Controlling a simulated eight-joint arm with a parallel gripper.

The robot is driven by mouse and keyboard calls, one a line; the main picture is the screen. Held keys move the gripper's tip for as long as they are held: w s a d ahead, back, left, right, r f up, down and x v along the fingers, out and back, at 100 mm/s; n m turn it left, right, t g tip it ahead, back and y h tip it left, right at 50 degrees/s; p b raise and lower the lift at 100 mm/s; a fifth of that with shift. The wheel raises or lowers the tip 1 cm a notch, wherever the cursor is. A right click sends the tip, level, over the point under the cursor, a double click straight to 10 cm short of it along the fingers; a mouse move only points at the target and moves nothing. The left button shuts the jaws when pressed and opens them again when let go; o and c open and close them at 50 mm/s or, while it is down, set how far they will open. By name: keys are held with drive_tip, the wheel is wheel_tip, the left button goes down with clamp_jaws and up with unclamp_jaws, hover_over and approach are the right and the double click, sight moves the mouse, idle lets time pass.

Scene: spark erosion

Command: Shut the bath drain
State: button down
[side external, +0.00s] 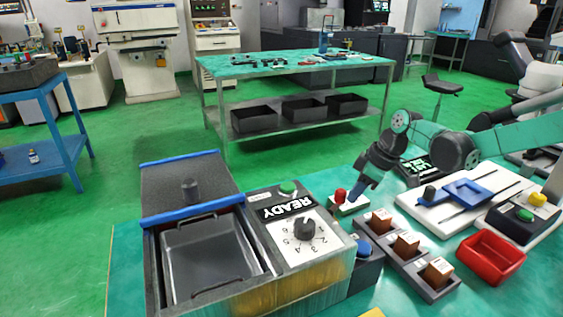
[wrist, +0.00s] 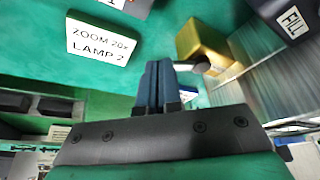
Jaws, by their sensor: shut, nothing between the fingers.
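The bath (side external: 205,262) is an open grey tank at the front left in the side view, with a raised dark lid behind it. No drain label is readable. In the wrist view a brass-coloured block (wrist: 200,38) with a grey, round-ended lever (wrist: 190,65) lies just right of my fingertips; I cannot tell whether this is the drain valve or whether the lever touches the fingers. My gripper (wrist: 158,66) has its blue fingers together and empty. In the side view my gripper (side external: 353,200) points down beside a red knob (side external: 340,195) on a pale base, right of the bath's control box.
The control box (side external: 300,225) reads READY and carries a black dial. A blue button (side external: 362,248) and copper-coloured blocks (side external: 408,243) stand in front of my arm. A red tray (side external: 491,257) is at the right. In the wrist view a FILL label (wrist: 292,22) is nearby.

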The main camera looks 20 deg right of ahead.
drive_tip(key=n, duration=0.1)
drive_tip(key=w+n+g, duration=0.1)
drive_tip(key=n, duration=0.1)
drive_tip(key=w+n+y, duration=0.1)
drive_tip(key=shift+w+a+n, duration=0.2)
drive_tip(key=shift+w+n, duration=0.05)
drive_tip(key=shift+n, duration=0.15)
drive_tip(key=w+n+g, duration=0.1)
drive_tip(key=n, duration=0.1)
drive_tip(key=w+a+n+g, duration=0.1)
drive_tip(key=n, duration=0.1)
drive_tip(key=shift+a+y, duration=0.1)
drive_tip(key=shift+y, duration=0.2)
drive_tip(key=shift+w+a+n, duration=0.1)
drive_tip(key=shift+a+n, duration=0.05)
drive_tip(key=shift+n, duration=0.25)
drive_tip(key=shift+w+a, duration=0.35)
drive_tip(key=shift+a, duration=0.05)
drive_tip(key=shift+w+a, duration=0.1)
drive_tip(key=shift+a, duration=0.05)
drive_tip(key=shift+v, duration=2.8)
